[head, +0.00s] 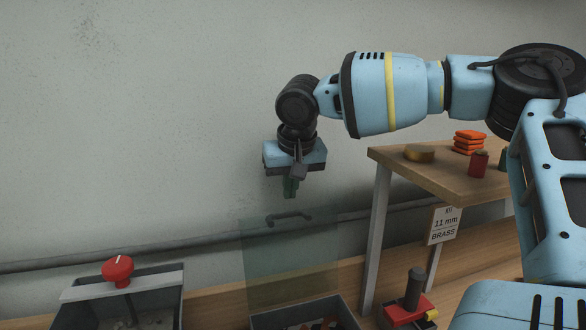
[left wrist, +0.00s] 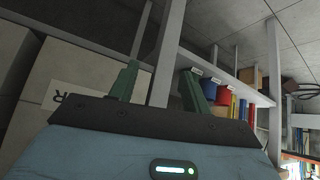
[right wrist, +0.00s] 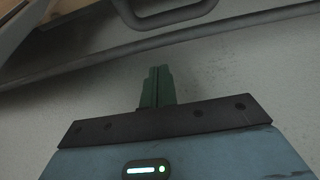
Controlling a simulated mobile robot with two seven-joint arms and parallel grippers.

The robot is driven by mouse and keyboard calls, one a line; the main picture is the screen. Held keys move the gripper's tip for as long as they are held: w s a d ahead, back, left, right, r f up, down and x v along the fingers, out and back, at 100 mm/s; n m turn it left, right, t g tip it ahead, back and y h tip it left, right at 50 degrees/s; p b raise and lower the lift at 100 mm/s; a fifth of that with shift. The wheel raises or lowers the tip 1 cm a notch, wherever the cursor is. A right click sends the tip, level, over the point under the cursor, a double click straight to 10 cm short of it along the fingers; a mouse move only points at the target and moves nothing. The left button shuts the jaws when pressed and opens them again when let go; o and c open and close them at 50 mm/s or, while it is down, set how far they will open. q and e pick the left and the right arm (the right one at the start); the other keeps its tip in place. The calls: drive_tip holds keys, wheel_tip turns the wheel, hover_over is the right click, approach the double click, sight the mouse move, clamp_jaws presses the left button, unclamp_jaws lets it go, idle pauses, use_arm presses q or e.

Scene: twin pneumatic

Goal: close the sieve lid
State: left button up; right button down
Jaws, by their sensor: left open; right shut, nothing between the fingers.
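The sieve lid (head: 292,262) is a see-through greenish panel. In the head view it stands upright, raised at the back of a dark open bin (head: 270,318). A dark handle (head: 289,217) runs along its top edge; a dark handle bar (right wrist: 165,14) also shows at the top of the right wrist view. My right gripper (head: 290,192) is shut and empty, pointing down just above the handle in the head view, apart from it. Its closed green fingers (right wrist: 157,74) show in its wrist view. My left gripper (left wrist: 158,80) is open and empty, seen only in its own wrist view.
A second bin with a red knob (head: 118,270) stands at the left. A wooden table (head: 440,172) at the right carries orange pieces, a brass disc and a red can. A red-based lever device (head: 408,303) stands below it.

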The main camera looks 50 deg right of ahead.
use_arm(q)
drive_tip(key=shift+w+r+t+p, duration=0.3)
drive_tip(key=shift+w+r+p, duration=0.6)
drive_tip(key=shift+r, duration=0.25)
use_arm(e)
drive_tip(key=s+a, duration=0.1)
drive_tip(key=s+f, duration=0.1)
drive_tip(key=s, duration=0.1)
drive_tip(key=shift+a, duration=0.4)
use_arm(q)
drive_tip(key=shift+s+a+f, duration=0.1)
drive_tip(key=shift+s, duration=0.05)
